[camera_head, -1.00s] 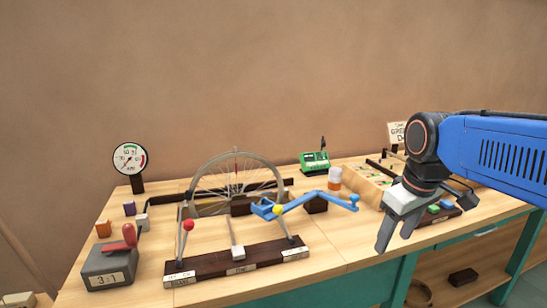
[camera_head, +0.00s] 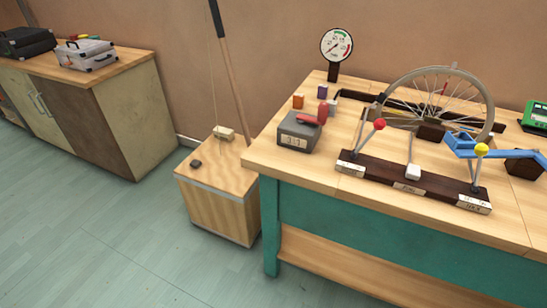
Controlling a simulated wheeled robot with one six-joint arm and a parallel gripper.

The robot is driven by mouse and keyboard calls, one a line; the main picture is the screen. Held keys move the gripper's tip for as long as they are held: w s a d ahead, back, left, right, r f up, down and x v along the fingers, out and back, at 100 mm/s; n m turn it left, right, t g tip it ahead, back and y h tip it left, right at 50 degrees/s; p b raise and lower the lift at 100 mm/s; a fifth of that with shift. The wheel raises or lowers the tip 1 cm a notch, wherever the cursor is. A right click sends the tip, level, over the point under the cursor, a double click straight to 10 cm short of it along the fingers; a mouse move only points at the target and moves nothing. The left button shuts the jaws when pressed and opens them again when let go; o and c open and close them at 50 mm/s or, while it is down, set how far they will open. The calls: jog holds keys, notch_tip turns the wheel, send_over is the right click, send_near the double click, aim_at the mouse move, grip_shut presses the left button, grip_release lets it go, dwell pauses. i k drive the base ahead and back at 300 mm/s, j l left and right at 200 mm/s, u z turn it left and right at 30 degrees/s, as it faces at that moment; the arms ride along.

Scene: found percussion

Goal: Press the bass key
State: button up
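A wooden box (camera_head: 217,198) stands on the floor left of the workbench, with a pole (camera_head: 230,70) and a thin string rising from it. On its top are a cream block (camera_head: 223,132) and a small dark block (camera_head: 196,164). On the bench, a dark board (camera_head: 415,184) carries a red-balled lever (camera_head: 379,124), a white key (camera_head: 413,172) and a yellow-balled lever (camera_head: 481,150). Its labels are too small to read surely, so I cannot tell which part is marked bass. My gripper is out of view.
The workbench (camera_head: 320,172) also holds a grey box with a red handle (camera_head: 299,131), a gauge (camera_head: 336,45), small coloured blocks and a bicycle wheel (camera_head: 435,95). A cabinet (camera_head: 110,110) with two cases stands at the left. The floor (camera_head: 120,240) between is clear.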

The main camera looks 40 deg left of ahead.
aim_at(196, 163)
jog(key=u, duration=1.95)
